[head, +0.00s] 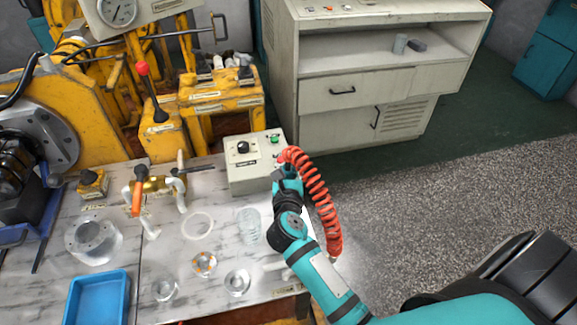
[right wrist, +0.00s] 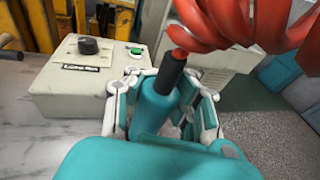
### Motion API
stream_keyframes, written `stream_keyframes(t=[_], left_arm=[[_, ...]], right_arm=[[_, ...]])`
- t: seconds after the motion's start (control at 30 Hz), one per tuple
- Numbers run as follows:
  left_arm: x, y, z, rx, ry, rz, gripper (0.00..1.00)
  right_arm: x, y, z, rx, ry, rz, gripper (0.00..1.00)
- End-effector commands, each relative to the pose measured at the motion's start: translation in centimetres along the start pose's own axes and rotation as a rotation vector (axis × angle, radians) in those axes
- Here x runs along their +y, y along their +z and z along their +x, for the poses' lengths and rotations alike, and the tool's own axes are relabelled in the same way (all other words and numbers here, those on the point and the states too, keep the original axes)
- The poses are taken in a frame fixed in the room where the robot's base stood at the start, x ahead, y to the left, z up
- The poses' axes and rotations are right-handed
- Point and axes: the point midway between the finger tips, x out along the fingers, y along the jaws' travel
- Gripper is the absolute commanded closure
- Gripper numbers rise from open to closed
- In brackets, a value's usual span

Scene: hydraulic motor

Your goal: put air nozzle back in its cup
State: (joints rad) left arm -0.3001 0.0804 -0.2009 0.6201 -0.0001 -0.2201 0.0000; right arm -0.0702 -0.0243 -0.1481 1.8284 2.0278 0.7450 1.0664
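My right gripper (head: 288,180) is over the right part of the bench, close to the grey control box. In the right wrist view its fingers (right wrist: 163,112) are closed around the air nozzle, a teal cylinder (right wrist: 155,106) with a dark grey neck. A red coiled hose (head: 322,200) leaves the neck and arcs down to the bench's right edge. In the head view the fingers and arm mostly hide the nozzle. A clear cup (head: 249,224) stands on the bench left of my right arm; I cannot tell whether it is the nozzle's cup. My left gripper is not visible.
The control box (head: 250,175) with a black knob and green button stands just left of the gripper. Clear rings and small parts lie on the marble-look bench (head: 205,290), with a blue tray (head: 98,298) at front left. A cabinet (head: 370,85) stands behind.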

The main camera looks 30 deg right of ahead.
Motion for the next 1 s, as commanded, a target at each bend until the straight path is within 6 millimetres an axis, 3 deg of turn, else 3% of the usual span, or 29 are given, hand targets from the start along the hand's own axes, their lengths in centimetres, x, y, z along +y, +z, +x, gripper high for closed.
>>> stream_keyframes(t=[0.5, 0.87, 1.0], left_arm=[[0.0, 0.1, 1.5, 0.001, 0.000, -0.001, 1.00], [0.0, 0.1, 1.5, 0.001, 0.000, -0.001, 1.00], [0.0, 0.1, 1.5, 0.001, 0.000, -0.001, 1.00]], right_arm=[[0.0, -1.9, 0.4, -0.001, -0.001, 0.000, 1.00], [0.0, -1.9, 0.4, -0.001, 0.000, 0.000, 1.00], [0.0, -1.9, 0.4, -0.001, 0.000, 0.000, 0.83]])
